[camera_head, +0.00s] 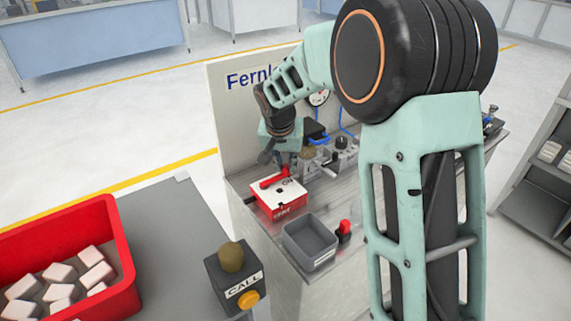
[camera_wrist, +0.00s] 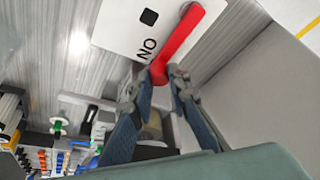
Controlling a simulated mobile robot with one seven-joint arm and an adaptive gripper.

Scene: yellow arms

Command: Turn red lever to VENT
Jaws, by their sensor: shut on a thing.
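The red lever (camera_head: 273,181) lies on the white top of a red-and-white box (camera_head: 281,200) on the metal bench. In the wrist view the lever (camera_wrist: 181,42) runs slantwise from upper right down to its end between my fingertips. My gripper (camera_wrist: 163,76) is shut on that end, one finger on each side. The white plate (camera_wrist: 128,22) beside it shows the letters "NO" or "ON" turned sideways and a black square. I cannot read a VENT mark. In the head view the fingertips are small and partly hidden.
A grey bin (camera_head: 311,242) and a red button (camera_head: 344,230) stand in front of the box. Several fittings with blue hoses (camera_head: 322,139) stand behind it. A back panel (camera_head: 232,105) rises at the left. A red crate (camera_head: 118,225) and a CALL box (camera_head: 232,285) sit on the near table.

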